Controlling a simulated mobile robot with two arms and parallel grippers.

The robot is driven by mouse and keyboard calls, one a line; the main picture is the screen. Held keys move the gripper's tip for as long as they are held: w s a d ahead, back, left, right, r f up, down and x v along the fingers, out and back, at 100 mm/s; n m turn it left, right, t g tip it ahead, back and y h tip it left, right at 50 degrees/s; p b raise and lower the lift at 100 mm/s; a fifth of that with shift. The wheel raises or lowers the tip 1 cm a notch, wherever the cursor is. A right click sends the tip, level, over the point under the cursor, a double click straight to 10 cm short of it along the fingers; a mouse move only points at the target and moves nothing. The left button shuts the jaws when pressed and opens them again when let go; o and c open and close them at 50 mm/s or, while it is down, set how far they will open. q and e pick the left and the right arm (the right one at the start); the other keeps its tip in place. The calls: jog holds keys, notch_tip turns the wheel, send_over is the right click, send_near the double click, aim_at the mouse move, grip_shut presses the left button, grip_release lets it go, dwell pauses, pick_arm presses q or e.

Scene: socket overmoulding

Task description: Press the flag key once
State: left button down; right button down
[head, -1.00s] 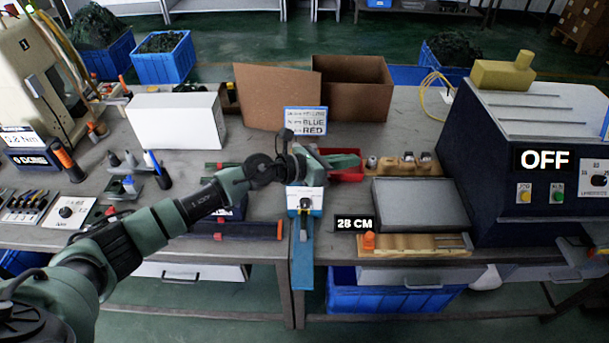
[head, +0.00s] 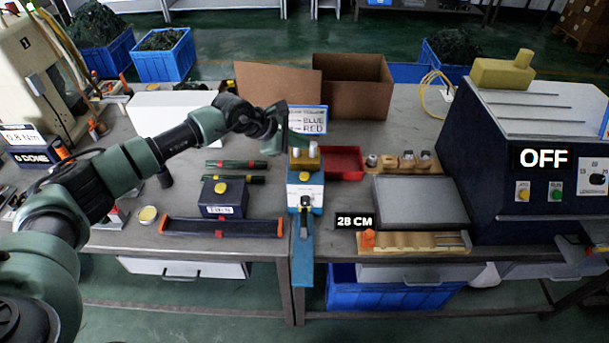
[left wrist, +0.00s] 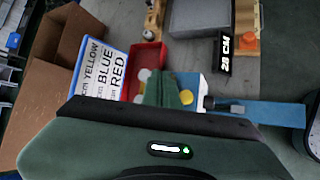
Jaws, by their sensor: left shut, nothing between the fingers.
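No key with a readable "flag" label shows. A small dark box with a yellow button (head: 221,187) stands on the bench left of centre; its front label is too small to read surely. My left gripper (head: 305,139) is shut and empty. It is above the bench, behind a blue-and-white device (head: 305,196) with yellow-gold knobs on top, and to the right of and behind the dark box. In the left wrist view its shut green fingers (left wrist: 160,90) overlap the device and partly cover the red tray. My right gripper is not in view.
A colour sign (head: 310,117) stands behind the gripper, with a cardboard box (head: 352,88) farther back. A red tray (head: 345,163) lies right of the device. A grey-topped unit (head: 420,200) and a large machine marked OFF (head: 520,215) stand at the right.

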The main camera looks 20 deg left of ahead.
pick_arm(q)
jog(key=b, duration=0.4)
send_over(301, 177)
notch_tip(301, 177, down, 8)
jog(key=shift+w+r, duration=0.15)
jog(key=shift+r, duration=0.05)
jog(key=shift+f+b, duration=0.55)
dwell(0.5)
dwell(0.8)
jog(key=shift+f+b, duration=0.35)
jog(key=shift+b, duration=0.15)
jog(key=shift+f+b, duration=0.45)
jog(key=shift+b, duration=0.05)
dwell(0.5)
jog(key=shift+r+p, duration=0.4)
jog(key=shift+r, duration=0.45)
